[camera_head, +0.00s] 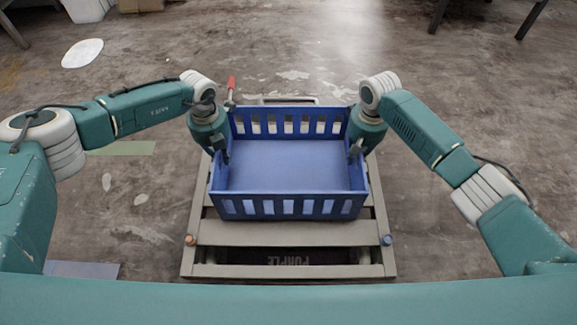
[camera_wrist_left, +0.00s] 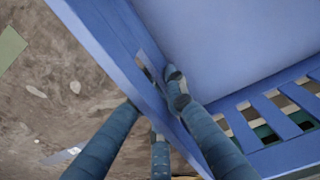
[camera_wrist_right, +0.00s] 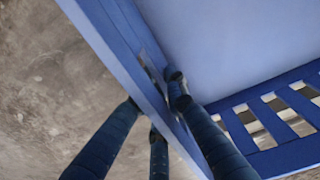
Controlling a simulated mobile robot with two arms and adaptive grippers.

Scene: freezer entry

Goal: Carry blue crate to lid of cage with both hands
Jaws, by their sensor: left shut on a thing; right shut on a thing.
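The blue crate (camera_head: 290,165) is upright and empty, with slotted long walls, in the middle of the head view. Below it is the slatted grey lid of the cage (camera_head: 290,233); I cannot tell whether the crate touches it. My left gripper (camera_head: 222,152) is shut on the crate's left wall, and my right gripper (camera_head: 356,150) is shut on its right wall. In the left wrist view the fingers (camera_wrist_left: 165,100) straddle the crate's rim (camera_wrist_left: 110,60). In the right wrist view the fingers (camera_wrist_right: 160,100) straddle the opposite rim (camera_wrist_right: 115,55).
A red-handled item (camera_head: 231,84) stands at the back left of the cage. A white round patch (camera_head: 82,53) lies on the floor at the far left. Dark legs (camera_head: 530,18) stand at the top right. The floor on both sides is mostly clear.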

